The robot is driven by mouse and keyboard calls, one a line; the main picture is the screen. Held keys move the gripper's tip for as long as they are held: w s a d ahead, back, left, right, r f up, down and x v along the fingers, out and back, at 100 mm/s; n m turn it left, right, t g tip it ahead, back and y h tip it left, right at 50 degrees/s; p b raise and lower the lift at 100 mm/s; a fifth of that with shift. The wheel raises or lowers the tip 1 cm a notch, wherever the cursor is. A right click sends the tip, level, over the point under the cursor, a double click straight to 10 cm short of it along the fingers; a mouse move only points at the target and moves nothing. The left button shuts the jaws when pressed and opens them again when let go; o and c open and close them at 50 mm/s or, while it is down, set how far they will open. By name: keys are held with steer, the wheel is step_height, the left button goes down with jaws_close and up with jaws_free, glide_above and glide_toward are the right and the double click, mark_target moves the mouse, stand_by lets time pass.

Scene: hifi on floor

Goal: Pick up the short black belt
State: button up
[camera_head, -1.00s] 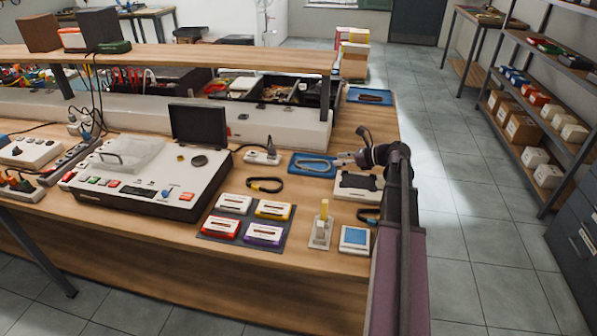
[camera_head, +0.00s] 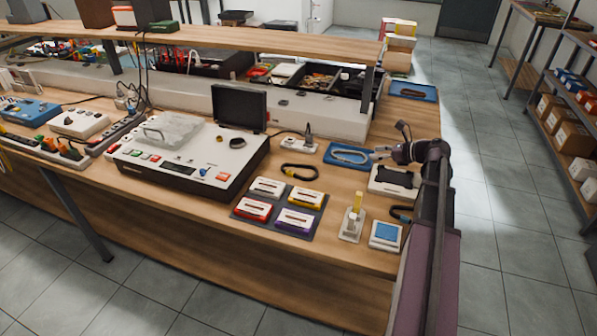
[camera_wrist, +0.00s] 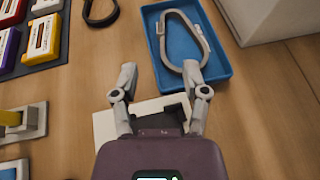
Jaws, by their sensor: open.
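A black belt loop (camera_head: 300,172) lies flat on the wooden bench, left of a blue tray (camera_head: 334,160). Its edge also shows at the top left of the wrist view (camera_wrist: 101,14). A second dark loop (camera_head: 402,214) lies nearer the front right, partly hidden by my arm; I cannot tell which loop is the shorter. A grey belt (camera_wrist: 176,52) lies in the blue tray. My gripper (camera_head: 376,154) is open and empty, above the tray's right side. In the wrist view its fingers (camera_wrist: 160,72) stand apart, with the tray beyond and partly behind the right finger.
A white block with a black top (camera_head: 394,181) sits under my gripper. Coloured cassettes on a dark mat (camera_head: 243,213), a stand with a yellow piece (camera_head: 352,220) and a blue-topped box (camera_head: 386,235) stand in front. A white machine (camera_head: 190,160) is at left.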

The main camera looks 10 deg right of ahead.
steer(key=w+a+r+g+h+p, duration=0.1)
steer(key=w+a+g+h+p, duration=0.15)
steer(key=a+p, duration=0.35)
steer(key=w+a+r+g+h+p, duration=0.1)
steer(key=w+a+g+p, duration=0.2)
steer(key=a, duration=0.5)
step_height(320, 180, up, 5)
steer(key=g+h+p, duration=0.4)
steer(key=h+p, duration=0.2)
steer(key=p, duration=0.3)
glide_above(291, 172)
steer(key=shift+s+d, duration=0.1)
steer(key=shift+d, duration=0.05)
step_height(291, 172, down, 9)
steer(key=b, duration=0.8)
steer(key=shift+r, duration=0.2)
steer(key=shift+b, duration=0.3)
steer(key=shift+f+b, duration=2.55)
steer(key=shift+f, duration=0.05)
jaws_close()
